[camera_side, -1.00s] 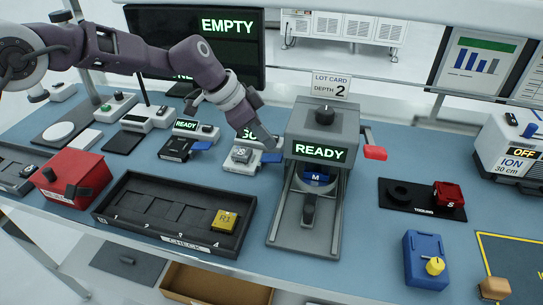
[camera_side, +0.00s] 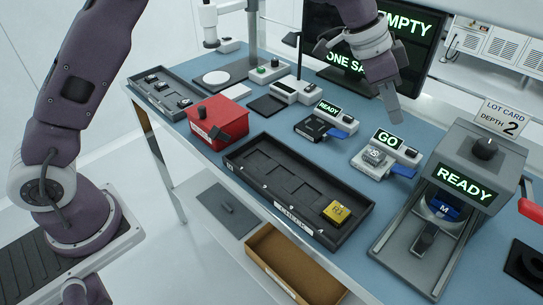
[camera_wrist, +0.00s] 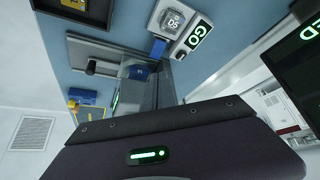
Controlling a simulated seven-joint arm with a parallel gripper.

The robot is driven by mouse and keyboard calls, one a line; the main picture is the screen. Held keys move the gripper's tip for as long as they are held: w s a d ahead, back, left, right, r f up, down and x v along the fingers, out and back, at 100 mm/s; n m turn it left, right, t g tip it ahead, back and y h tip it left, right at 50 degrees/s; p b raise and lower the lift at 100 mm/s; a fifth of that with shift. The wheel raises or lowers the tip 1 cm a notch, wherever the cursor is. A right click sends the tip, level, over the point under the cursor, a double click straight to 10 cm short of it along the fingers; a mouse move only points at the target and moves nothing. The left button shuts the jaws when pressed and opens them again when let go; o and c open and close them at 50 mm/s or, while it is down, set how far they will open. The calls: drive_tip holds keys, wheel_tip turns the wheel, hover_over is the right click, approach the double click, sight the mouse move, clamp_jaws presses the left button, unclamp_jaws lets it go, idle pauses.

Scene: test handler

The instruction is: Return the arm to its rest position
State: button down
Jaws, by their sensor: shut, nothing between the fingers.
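My gripper (camera_side: 389,100) is shut and empty. It hangs in the air over the back of the bench, in front of the dark monitor (camera_side: 330,40), apart from everything on the bench. My arm rises from its base at the left, leaves the top of the side view and comes back down to the gripper. In the wrist view, my dark hand fills the lower half and the fingertips are not distinguishable.
The grey handler (camera_side: 484,148) shows READY and holds a blue M piece (camera_side: 443,207). A unit reading GO (camera_side: 389,137) also shows in the wrist view (camera_wrist: 198,35). A yellow block (camera_side: 337,211) sits in the black tray (camera_side: 250,180). A red box (camera_side: 218,118) stands left.

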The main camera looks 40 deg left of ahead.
drive_tip(key=s+a+r+n+t+y, duration=0.1)
drive_tip(key=s+a+r+n, duration=0.2)
drive_tip(key=s+a+r, duration=0.35)
drive_tip(key=s+a+r+n+y, duration=0.15)
drive_tip(key=s+a+r, duration=0.25)
drive_tip(key=s+a, duration=0.5)
drive_tip(key=s+a+f+n+y, duration=0.1)
drive_tip(key=s+a+f+n, duration=0.1)
drive_tip(key=s, duration=0.8)
drive_tip(key=s+a+f+n+t+y, duration=0.1)
drive_tip(key=s+a+f+n, duration=0.2)
drive_tip(key=s, duration=0.8)
drive_tip(key=shift+a+f+n, duration=0.15)
drive_tip(key=shift+a+n, duration=0.3)
drive_tip(key=shift+a, duration=0.25)
